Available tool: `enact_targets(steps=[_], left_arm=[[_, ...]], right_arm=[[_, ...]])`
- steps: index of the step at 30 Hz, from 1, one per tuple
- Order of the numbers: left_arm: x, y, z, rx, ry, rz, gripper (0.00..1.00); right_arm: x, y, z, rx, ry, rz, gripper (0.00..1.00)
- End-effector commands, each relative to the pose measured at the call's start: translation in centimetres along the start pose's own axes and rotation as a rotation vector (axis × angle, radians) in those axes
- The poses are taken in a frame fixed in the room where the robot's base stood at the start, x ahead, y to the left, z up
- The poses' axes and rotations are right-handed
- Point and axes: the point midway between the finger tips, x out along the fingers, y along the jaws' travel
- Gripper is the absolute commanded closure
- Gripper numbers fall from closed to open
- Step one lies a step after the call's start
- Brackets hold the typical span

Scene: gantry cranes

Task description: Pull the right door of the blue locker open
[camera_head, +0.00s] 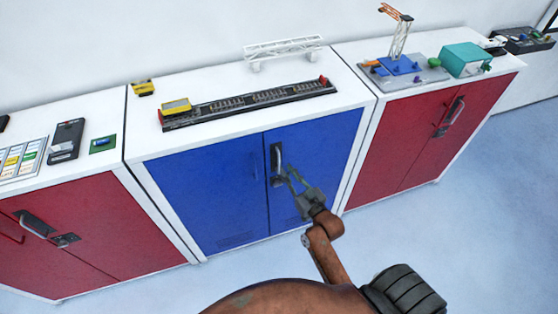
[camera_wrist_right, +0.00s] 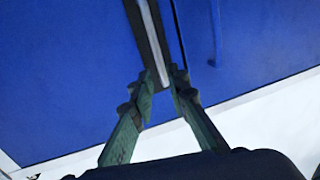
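The blue locker (camera_head: 205,205) stands in the middle of the row, and both of its doors look closed. Its right door (camera_head: 318,150) has an upright silver bar handle (camera_head: 277,158) on a dark plate near the seam between the doors. My right gripper (camera_head: 290,172) is in front of this handle, at its lower part. In the right wrist view, the fingers of my right gripper (camera_wrist_right: 160,78) are apart, with the silver handle (camera_wrist_right: 152,40) running between their tips. I cannot tell whether either finger touches it. My left gripper is not in view.
Red lockers (camera_head: 90,225) and (camera_head: 425,130) flank the blue one. A track with a yellow block (camera_head: 250,102) and a white gantry model (camera_head: 283,48) stand on its white top. The pale floor (camera_head: 480,210) in front is clear.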

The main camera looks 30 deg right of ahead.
Motion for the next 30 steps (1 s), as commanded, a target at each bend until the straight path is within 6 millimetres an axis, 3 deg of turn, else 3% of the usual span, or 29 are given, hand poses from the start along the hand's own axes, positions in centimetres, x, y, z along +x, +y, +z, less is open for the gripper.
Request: enact_targets(steps=[6,12,24,30], left_arm=[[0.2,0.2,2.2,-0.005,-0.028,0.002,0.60],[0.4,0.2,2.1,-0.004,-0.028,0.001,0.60],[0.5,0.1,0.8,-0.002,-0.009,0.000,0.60],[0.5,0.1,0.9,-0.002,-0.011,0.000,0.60]], right_arm=[[3.6,-0.1,0.1,0.002,0.001,-0.001,0.85],[6.1,-0.1,0.2,0.001,-0.002,-0.001,0.85],[6.8,-0.1,0.2,0.000,-0.003,-0.001,0.85],[6.8,-0.1,0.2,0.000,-0.003,-0.001,0.98]])
